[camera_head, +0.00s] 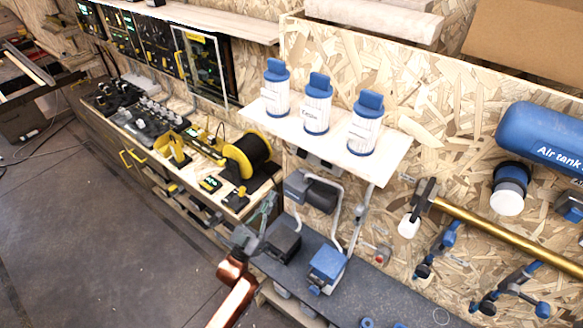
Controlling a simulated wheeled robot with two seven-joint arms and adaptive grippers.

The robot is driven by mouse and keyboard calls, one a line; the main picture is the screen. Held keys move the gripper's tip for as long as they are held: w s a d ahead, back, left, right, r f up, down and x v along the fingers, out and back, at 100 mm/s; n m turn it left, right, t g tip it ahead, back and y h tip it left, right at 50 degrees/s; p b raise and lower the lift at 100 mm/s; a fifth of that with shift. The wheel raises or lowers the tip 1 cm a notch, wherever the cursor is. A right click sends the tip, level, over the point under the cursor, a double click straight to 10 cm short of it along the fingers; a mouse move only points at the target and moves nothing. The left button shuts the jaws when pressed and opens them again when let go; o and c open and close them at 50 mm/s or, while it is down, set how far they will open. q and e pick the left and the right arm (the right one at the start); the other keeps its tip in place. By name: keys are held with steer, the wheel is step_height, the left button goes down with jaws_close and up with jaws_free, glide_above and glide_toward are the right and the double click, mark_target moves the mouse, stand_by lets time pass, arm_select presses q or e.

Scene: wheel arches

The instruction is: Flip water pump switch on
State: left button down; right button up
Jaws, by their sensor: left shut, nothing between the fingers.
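My left gripper (267,205) is at the lower middle of the head view, at the end of my copper-coloured arm. Its thin grey fingers are shut and empty, pointing up beside the edge of the dark lower bench (388,295). A dark box-shaped unit (281,243) stands just right of the gripper. A blue-and-grey unit (326,264) stands further right. A grey-blue motor-like unit (310,191) with a pale pipe is behind them, under the shelf. I cannot tell which unit is the water pump, and its switch is too small to make out. My right gripper is out of view.
A white shelf (390,162) holds three blue-capped filter canisters (317,104). A yellow cable reel (246,155) sits on the wooden bench at left. A brass pipe (500,232) and blue air tank (545,133) are on the right wall. Floor at left is open.

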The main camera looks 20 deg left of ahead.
arm_select(q)
glide_toward(301, 153)
step_height(301, 153, up, 4)
steer(key=w, duration=0.2)
steer(key=w+d, duration=0.1)
steer(key=shift+w+d+f, duration=0.1)
steer(key=shift+w+f, duration=0.15)
steer(key=shift+w, duration=0.1)
steer(key=shift+w+d, duration=0.15)
steer(key=shift+w, duration=0.25)
